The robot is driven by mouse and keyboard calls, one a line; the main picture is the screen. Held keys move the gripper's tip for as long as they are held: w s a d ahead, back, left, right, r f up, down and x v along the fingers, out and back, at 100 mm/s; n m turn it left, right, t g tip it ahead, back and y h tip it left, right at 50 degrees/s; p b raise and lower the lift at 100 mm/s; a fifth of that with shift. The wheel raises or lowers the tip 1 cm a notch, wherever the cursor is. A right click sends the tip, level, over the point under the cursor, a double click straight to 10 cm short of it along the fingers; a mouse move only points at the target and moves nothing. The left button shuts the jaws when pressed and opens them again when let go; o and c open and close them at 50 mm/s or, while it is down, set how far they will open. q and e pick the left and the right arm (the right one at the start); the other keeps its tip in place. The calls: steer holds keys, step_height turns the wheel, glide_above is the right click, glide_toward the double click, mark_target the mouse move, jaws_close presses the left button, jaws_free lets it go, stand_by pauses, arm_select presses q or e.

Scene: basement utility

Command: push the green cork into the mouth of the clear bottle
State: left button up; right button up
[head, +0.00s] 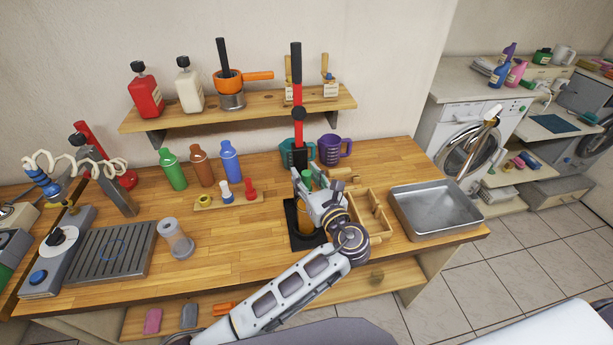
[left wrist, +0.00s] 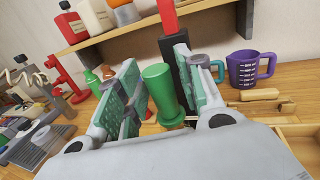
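The green cork (left wrist: 160,90) stands between my left gripper's two pads in the left wrist view, filling the gap near the fingertips. In the head view my left gripper (head: 318,186) is at the press, with a little of the green cork (head: 306,178) showing between its fingers. Below it, an amber-looking vessel (head: 305,217) stands in the press's black base, partly hidden by the gripper; I cannot tell whether this is a clear bottle with contents. My right gripper is out of view.
The press's red-and-black column (head: 297,100) rises just behind my left gripper. A wooden divided box (head: 373,215) and a metal tray (head: 437,208) lie to the right. A small rack (head: 228,200) with colored stoppers is at left. Open tabletop lies front-left.

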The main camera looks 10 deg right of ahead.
arm_select(q)
steer(key=shift+o, duration=0.3)
steer(key=shift+s, duration=0.1)
steer(key=v, duration=0.7)
steer(key=shift+s, duration=0.2)
stand_by(1.0)
